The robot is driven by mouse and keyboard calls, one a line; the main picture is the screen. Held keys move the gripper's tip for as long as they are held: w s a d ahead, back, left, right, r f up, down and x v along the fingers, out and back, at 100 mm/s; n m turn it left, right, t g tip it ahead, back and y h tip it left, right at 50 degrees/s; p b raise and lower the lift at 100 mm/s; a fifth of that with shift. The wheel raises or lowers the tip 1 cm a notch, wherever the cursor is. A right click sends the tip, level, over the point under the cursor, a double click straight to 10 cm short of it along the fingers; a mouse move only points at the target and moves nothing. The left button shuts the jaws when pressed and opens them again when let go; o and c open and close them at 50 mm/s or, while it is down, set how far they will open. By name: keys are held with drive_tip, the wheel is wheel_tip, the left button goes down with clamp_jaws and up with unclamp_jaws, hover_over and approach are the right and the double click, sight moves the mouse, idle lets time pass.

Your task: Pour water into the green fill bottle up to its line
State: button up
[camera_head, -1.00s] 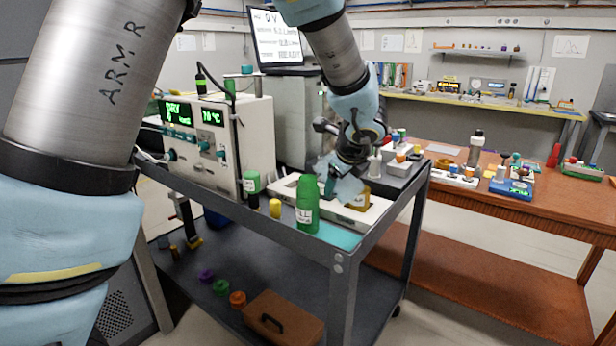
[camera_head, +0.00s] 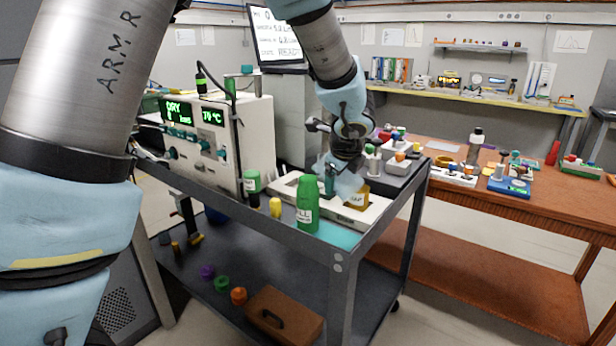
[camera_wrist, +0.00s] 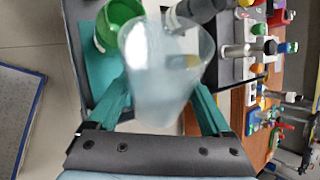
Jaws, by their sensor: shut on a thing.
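The green fill bottle (camera_head: 307,208) stands upright on the teal mat near the front edge of the cart, its white label facing me. In the wrist view its open green mouth (camera_wrist: 113,25) shows at upper left, beside the cup rim. My gripper (camera_wrist: 165,105) is shut on a clear, pale-blue cup (camera_wrist: 160,85), a teal finger on each side. In the head view the cup (camera_head: 348,184) hangs tilted just right of the bottle, apart from it in the picture. The water level in the cup and the bottle's fill line cannot be made out.
A white tray (camera_head: 372,216) with a yellow block (camera_head: 357,199) lies behind and right of the bottle. The cart's lower shelf holds several caps and a brown case.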

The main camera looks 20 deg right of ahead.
drive_tip(key=shift+r+n+g+h+p, duration=0.6)
drive_tip(key=shift+r+g+h+p, duration=0.6)
drive_tip(key=shift+p, duration=2.05)
idle(0.5)
drive_tip(key=shift+w+a+r+n+g+h+p, duration=0.15)
drive_tip(key=shift+r+g+h+p, duration=0.2)
drive_tip(key=shift+p, duration=0.6)
drive_tip(key=shift+w+a+r+n+g+h+p, duration=0.15)
drive_tip(key=shift+r+g+h+p, duration=0.15)
drive_tip(key=shift+p, duration=0.65)
idle(1.0)
